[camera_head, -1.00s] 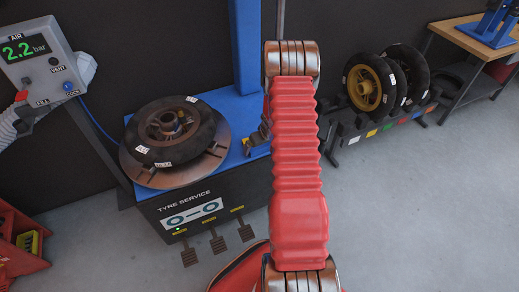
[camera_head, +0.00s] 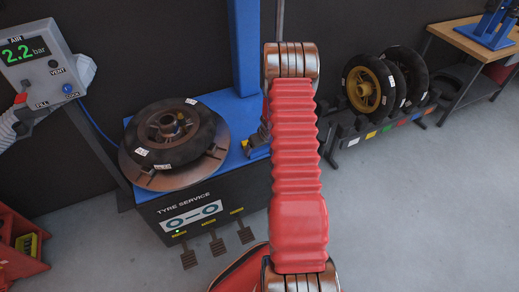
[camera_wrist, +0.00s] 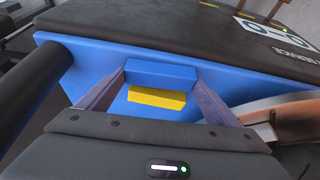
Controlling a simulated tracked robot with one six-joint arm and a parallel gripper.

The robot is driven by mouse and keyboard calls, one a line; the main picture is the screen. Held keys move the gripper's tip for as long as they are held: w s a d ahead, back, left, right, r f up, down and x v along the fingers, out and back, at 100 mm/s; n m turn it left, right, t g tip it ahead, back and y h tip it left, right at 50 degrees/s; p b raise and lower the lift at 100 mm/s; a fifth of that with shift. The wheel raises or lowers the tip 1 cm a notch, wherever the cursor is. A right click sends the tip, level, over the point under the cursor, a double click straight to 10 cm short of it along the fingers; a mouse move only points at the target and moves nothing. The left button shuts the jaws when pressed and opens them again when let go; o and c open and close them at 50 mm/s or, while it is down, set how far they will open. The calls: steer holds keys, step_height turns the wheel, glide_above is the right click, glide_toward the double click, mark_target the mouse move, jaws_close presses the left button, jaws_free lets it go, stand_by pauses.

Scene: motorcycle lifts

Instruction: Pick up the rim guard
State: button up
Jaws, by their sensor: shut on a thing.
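In the wrist view my gripper (camera_wrist: 160,82) has its two fingers shut on the rim guard (camera_wrist: 160,73), a small blue block. A yellow block-like part sits just below it in the picture, between the fingers; I cannot tell whether the two are one piece. The blue top of the tyre machine (camera_wrist: 85,66) lies behind it, and the gap between them is hard to judge.
In the head view a tyred wheel (camera_head: 172,135) lies on the turntable (camera_head: 150,178) of the tyre machine. An inflator box (camera_head: 42,58) stands at the left. Several wheels stand in a rack (camera_head: 383,122) at the right, near a bench (camera_head: 470,38). The right floor is clear.

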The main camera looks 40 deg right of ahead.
mark_target(260, 149)
step_height(260, 149, up, 10)
stand_by(0.6)
steer(key=shift+f, duration=0.1)
stand_by(0.3)
steer(key=a+r+n+y, duration=0.1)
steer(key=a+r+n, duration=0.1)
steer(key=a, duration=3.5)
steer(key=shift+s+a+r+n, duration=0.3)
steer(key=shift+s+r+n, duration=0.05)
steer(key=shift+s+n, duration=0.05)
